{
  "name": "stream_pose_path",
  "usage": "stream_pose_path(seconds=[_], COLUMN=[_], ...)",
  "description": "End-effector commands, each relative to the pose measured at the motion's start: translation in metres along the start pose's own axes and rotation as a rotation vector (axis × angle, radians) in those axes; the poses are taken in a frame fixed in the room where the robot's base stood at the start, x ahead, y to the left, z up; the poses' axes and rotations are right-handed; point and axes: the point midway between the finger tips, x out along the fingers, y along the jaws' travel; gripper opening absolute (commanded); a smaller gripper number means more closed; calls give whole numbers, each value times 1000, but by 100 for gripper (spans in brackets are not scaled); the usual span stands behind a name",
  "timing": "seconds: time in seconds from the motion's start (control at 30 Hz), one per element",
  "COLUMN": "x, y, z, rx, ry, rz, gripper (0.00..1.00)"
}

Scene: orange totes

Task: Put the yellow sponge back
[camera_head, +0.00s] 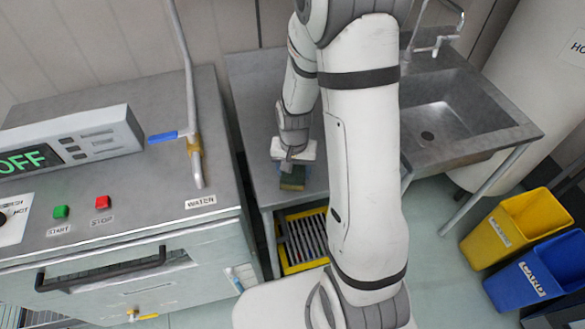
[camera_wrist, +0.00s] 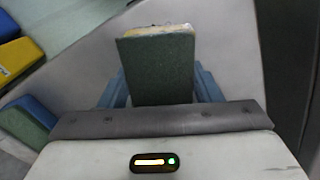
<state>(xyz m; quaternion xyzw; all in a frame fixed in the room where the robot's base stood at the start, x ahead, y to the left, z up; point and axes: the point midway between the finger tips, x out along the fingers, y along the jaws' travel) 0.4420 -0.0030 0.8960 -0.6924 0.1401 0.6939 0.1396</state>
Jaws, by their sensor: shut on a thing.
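The yellow sponge (camera_head: 292,179) shows a dark green face with a thin yellow edge. It sits in my gripper (camera_head: 293,168), near the front left edge of the metal sink counter (camera_head: 255,95). In the wrist view the sponge (camera_wrist: 158,70) is upright between the two blue fingers, green face toward the camera, with a pale yellow strip along its top. My gripper (camera_wrist: 160,88) is shut on it. I cannot tell whether the sponge touches the counter.
A sink basin (camera_head: 435,110) with a tap is at the right. A grey machine (camera_head: 110,205) with a panel and upright pipe stands left. A yellow crate (camera_head: 302,245) is below the counter. Yellow (camera_head: 510,230) and blue (camera_head: 540,270) bins stand at the right on the floor.

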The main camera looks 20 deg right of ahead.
Motion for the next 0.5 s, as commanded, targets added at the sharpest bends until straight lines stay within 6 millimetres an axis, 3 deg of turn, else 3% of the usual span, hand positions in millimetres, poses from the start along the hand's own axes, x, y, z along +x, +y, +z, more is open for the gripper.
stream_pose_path(seconds=[0.33,0.37,0.5], x=[5,4,3], y=[-1,-1,-1], z=[0,0,0], rx=[-1,-1,-2], ry=[1,1,1], rz=[0,-1,-1], gripper=[33,59,71])
